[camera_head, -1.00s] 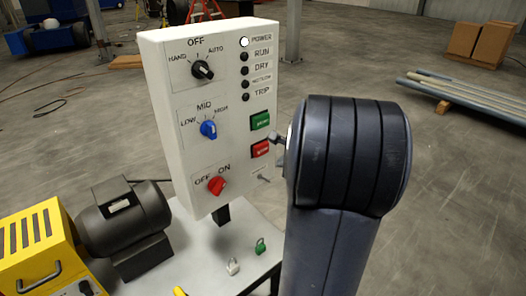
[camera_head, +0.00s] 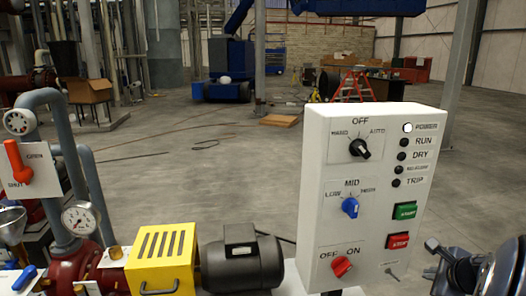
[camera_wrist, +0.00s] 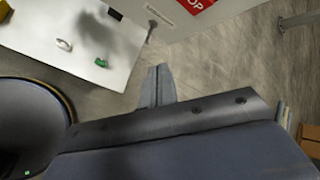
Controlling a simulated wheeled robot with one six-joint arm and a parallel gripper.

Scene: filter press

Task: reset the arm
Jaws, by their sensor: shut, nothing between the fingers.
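My gripper shows in the wrist view (camera_wrist: 158,84) with its two fingers together and nothing between them. It is in open space, below the control panel in that picture. In the head view my dark arm is at the bottom right corner, beside the white control panel (camera_head: 318,215). The panel has a black knob (camera_head: 359,148), a blue knob (camera_head: 350,207), a red knob (camera_head: 341,266), a green button (camera_head: 404,211) and a red stop button (camera_head: 398,241). The power lamp (camera_head: 408,128) is white; the other lamps are dark.
A white tabletop (camera_wrist: 60,20) carries a green padlock (camera_wrist: 101,62) and a white padlock (camera_wrist: 63,45). In the head view a yellow guard (camera_head: 163,257), a dark motor (camera_head: 241,262), a gauge (camera_head: 80,219) and a red valve handle (camera_head: 17,162) stand left. Open floor lies behind.

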